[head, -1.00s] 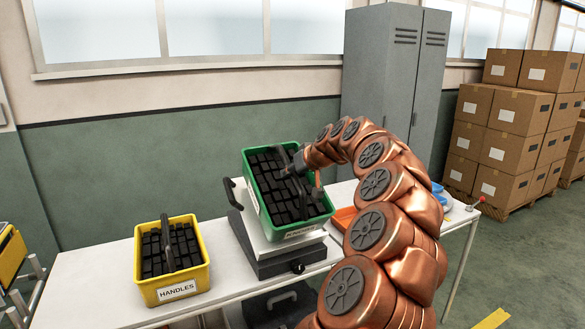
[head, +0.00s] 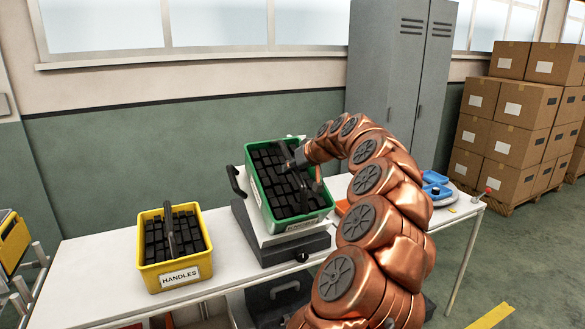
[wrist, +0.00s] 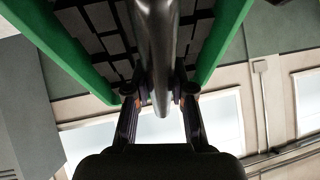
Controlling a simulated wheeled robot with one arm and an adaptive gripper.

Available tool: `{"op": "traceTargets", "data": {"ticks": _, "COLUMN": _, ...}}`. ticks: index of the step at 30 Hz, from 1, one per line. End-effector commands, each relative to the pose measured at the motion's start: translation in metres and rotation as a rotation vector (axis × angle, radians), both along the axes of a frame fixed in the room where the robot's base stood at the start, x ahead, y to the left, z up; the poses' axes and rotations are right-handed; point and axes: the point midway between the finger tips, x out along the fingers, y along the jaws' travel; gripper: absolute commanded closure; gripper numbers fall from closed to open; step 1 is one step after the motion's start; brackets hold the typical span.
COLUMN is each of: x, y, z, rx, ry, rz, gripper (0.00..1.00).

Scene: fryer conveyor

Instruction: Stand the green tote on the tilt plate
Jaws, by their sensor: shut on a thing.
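The green tote (head: 297,222), full of black parts, sits tilted on or just above the tilt plate (head: 240,213); I cannot tell whether it touches the plate all over. The tilt plate is a pale slab on a dark base on the white table. My gripper (head: 303,160) is at the tote's middle, shut on its handle. In the wrist view, the two fingers of my gripper (wrist: 160,98) close on the grey handle bar (wrist: 157,45), with the green tote walls (wrist: 228,35) on both sides. My arm hides part of the tote's right side.
A yellow tote (head: 150,276) labelled HANDLES stands on the white table (head: 85,270) to the left. Blue and orange items, including a blue tray (head: 436,190), lie to the right behind my arm. A grey locker (head: 390,75) and stacked cartons (head: 515,125) stand behind.

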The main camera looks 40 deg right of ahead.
Motion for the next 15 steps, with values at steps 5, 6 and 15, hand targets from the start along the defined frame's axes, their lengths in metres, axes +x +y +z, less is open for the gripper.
{"op": "traceTargets", "data": {"ticks": 5, "x": 0.0002, "y": -0.0007, "z": 0.0021, "rx": -0.002, "ry": -0.005, "rz": -0.002, "gripper": 1.00}}
{"op": "traceTargets", "data": {"ticks": 6, "x": 0.0004, "y": -0.0008, "z": 0.0017, "rx": -0.002, "ry": -0.004, "rz": -0.002, "gripper": 1.00}}
{"op": "traceTargets", "data": {"ticks": 15, "x": 0.0022, "y": -0.0015, "z": -0.0020, "rx": -0.002, "ry": -0.004, "rz": -0.002, "gripper": 1.00}}
